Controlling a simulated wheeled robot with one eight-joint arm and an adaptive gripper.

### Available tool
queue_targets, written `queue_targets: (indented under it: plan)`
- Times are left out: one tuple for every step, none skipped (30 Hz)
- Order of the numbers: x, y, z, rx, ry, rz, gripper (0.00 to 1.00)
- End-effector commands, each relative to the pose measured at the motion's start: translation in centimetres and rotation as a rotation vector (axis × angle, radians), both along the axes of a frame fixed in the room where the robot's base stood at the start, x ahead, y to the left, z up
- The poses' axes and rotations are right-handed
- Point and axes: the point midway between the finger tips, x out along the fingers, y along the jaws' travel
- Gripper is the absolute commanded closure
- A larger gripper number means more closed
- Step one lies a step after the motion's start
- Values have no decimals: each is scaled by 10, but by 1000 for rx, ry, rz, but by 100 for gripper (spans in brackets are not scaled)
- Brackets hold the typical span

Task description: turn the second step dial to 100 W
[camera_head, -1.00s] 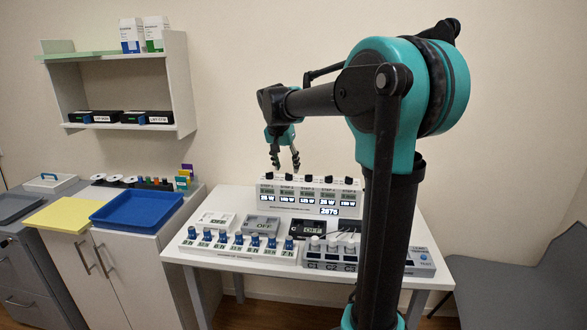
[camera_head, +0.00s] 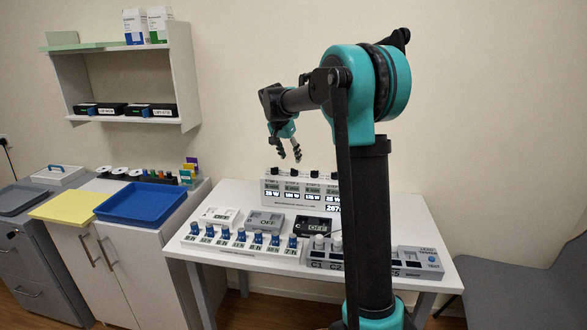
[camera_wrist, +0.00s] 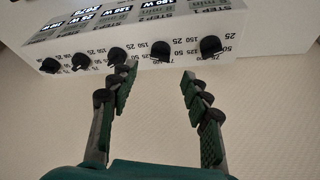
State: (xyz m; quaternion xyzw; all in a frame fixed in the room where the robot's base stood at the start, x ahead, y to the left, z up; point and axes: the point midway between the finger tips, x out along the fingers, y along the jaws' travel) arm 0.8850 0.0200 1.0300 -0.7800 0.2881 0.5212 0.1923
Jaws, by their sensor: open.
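A white step unit (camera_head: 268,198) stands at the back of the table, with black dials in a row along its top and lit displays on its front. The second step dial (camera_head: 293,172) is second from the left in the head view. In the wrist view the row is upside down, and the second step dial (camera_wrist: 160,50) appears second from the right. My gripper (camera_head: 290,159) is open and empty, a little above that dial. In the wrist view my gripper's fingers (camera_wrist: 160,73) are spread, with the dial just past the gap, apart from both. The small display values cannot be read surely.
Several blue knobs on a strip (camera_head: 240,239) and grey switch boxes (camera_head: 265,221) stand in front of the unit. A lead tester (camera_head: 420,262) is at the right. My arm hides the unit's right end. A blue tray (camera_head: 140,201) is on the left cabinet.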

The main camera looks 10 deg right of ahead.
Motion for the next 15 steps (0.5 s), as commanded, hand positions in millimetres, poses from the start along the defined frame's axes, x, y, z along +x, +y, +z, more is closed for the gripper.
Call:
queue_targets:
  plan:
    - [4, -3, -10, 0, 0, -1, 52]
    - [5, -5, -16, 0, 0, -1, 52]
    - [7, -7, -22, 0, 0, -1, 52]
    - [9, -8, -27, 0, 0, -1, 52]
    - [10, -9, -32, 0, 0, -1, 52]
    - [12, -11, -38, 0, 0, -1, 52]
    - [13, -12, -42, 0, 0, -1, 52]
    - [14, -12, -46, 0, 0, -1, 52]
    - [16, -13, -50, 1, -1, -1, 52]
    - [17, -14, -53, 1, -1, -1, 52]
    - [18, -15, -55, 1, -1, -1, 52]
    - [18, -16, -58, 1, -1, 0, 52]
    - [19, -16, -60, 1, -1, 0, 52]
    - [19, -16, -61, 1, -1, 0, 52]
    - [20, -17, -62, 1, -1, 0, 52]
